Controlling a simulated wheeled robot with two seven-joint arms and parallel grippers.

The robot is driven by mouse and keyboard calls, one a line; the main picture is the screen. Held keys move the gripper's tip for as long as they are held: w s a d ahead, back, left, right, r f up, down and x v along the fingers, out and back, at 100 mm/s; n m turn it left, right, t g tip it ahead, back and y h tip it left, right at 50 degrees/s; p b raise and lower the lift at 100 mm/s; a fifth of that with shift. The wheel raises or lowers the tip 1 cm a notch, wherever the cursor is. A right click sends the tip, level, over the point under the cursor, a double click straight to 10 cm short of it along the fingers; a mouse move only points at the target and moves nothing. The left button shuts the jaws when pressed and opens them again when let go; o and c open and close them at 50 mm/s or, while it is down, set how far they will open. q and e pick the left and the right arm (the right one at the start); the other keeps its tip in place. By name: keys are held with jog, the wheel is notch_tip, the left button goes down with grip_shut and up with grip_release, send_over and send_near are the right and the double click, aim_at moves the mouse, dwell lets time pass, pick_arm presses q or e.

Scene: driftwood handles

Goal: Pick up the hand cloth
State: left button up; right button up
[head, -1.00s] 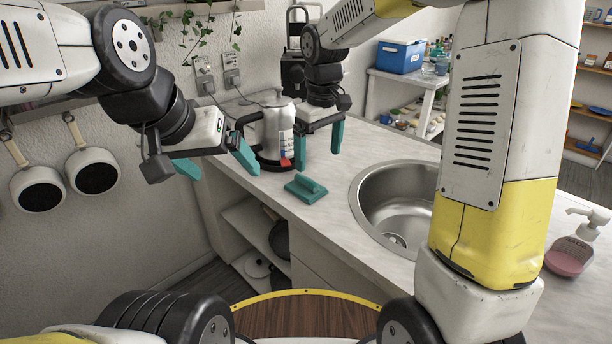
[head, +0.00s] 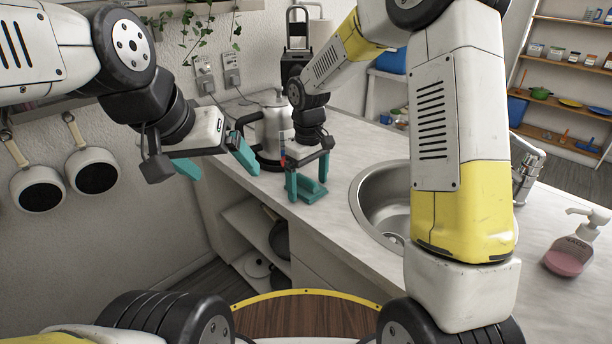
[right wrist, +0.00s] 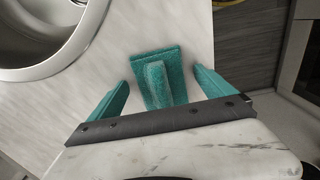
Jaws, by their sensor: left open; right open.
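The hand cloth (head: 312,189) is a teal flat piece with a raised ridge on top. It lies on the pale counter near its front edge, left of the sink. My right gripper (head: 307,180) is open above it, pointing down, one finger on each side. In the right wrist view the cloth (right wrist: 157,62) shows its ridge between the two open teal fingers (right wrist: 161,78), with a gap on both sides. My left gripper (head: 226,174) is open and empty, left of the kettle and away from the cloth.
A steel kettle (head: 265,127) stands just behind the cloth, close to both grippers. The round sink (head: 372,190) lies to the right, partly hidden by my right arm. A pink soap bottle (head: 567,257) stands at the far right. Pans (head: 92,171) hang on the left wall.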

aim_at(308, 182)
jog(key=shift+c, duration=0.4)
jog(key=c, duration=1.3)
jog(key=shift+c, duration=0.2)
jog(key=shift+r, duration=0.1)
jog(key=shift+r, duration=0.5)
jog(key=r, duration=0.1)
jog(key=s+r, duration=0.1)
jog(key=shift+r, duration=0.3)
jog(key=s+r, duration=0.1)
jog(key=s, duration=1.4)
jog(key=shift+r, duration=0.15)
jog(key=shift+a, duration=0.1)
